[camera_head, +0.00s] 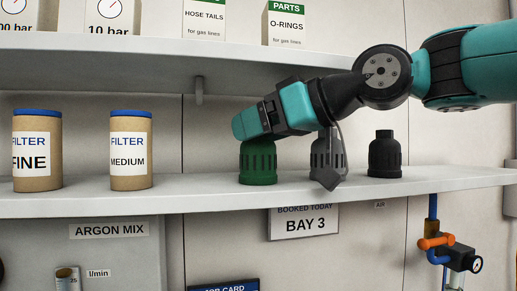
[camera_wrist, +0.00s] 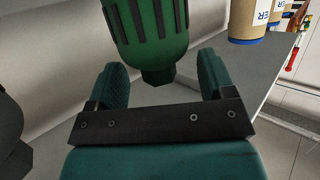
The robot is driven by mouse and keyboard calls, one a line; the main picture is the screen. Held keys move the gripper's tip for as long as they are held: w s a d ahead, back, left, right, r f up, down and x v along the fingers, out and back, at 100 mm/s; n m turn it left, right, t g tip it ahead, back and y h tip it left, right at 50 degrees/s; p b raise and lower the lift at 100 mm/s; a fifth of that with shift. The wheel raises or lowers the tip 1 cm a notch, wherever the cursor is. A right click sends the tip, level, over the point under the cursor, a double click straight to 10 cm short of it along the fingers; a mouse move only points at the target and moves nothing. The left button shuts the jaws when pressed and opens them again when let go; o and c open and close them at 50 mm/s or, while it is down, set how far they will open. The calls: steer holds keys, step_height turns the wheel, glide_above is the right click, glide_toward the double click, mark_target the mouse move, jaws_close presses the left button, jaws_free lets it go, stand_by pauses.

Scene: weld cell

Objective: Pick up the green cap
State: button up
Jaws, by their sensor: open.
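The green cap (camera_head: 258,165) stands upright on the lower shelf, ribbed, with its top hidden behind my gripper in the head view. My gripper (camera_head: 245,124) is at the top of the cap, coming from the right. In the wrist view the cap (camera_wrist: 150,30) shows upside down, its narrow neck pointing toward my palm. My gripper (camera_wrist: 160,64) is open there, one finger on either side of the neck, with gaps on both sides. Nothing is held.
A grey cap (camera_head: 320,155), partly covered by my gripper, and a black cap (camera_head: 385,156) stand to the right on the shelf (camera_head: 200,194). Two filter canisters (camera_head: 37,150) (camera_head: 130,150) stand left. An upper shelf (camera_head: 180,50) runs above.

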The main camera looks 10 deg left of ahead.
steer(key=shift+w+a+f, duration=0.1)
steer(key=shift+a, duration=0.25)
steer(key=shift+c, duration=0.4)
